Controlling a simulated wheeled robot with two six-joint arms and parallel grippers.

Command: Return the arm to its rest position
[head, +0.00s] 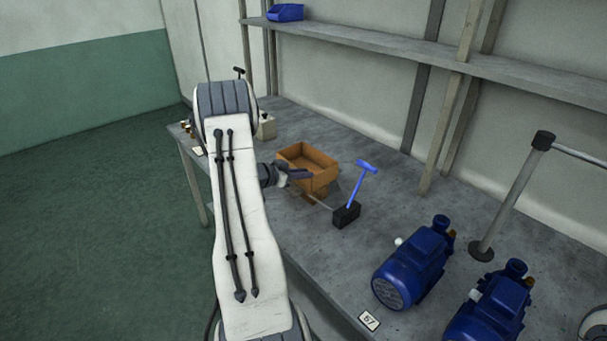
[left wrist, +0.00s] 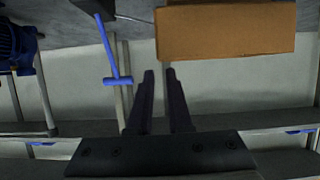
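My left arm rises from the bottom of the head view and bends over the bench's near edge. My left gripper (head: 296,173) is beside the near left side of a brown open-topped box (head: 318,157), partly hidden by my own arm. In the left wrist view the two dark fingers (left wrist: 160,72) stand a little apart with nothing between them. The box (left wrist: 225,32) shows beyond the fingertips there. My right gripper is in neither view.
A grey bench (head: 345,255) carries a black block with a blue T-handle (head: 357,185), which also shows in the wrist view (left wrist: 108,50). Blue motors (head: 413,262) and a grey post (head: 510,195) stand at right. A shelf (head: 400,45) with a blue bin (head: 286,12) runs above. Floor at left is clear.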

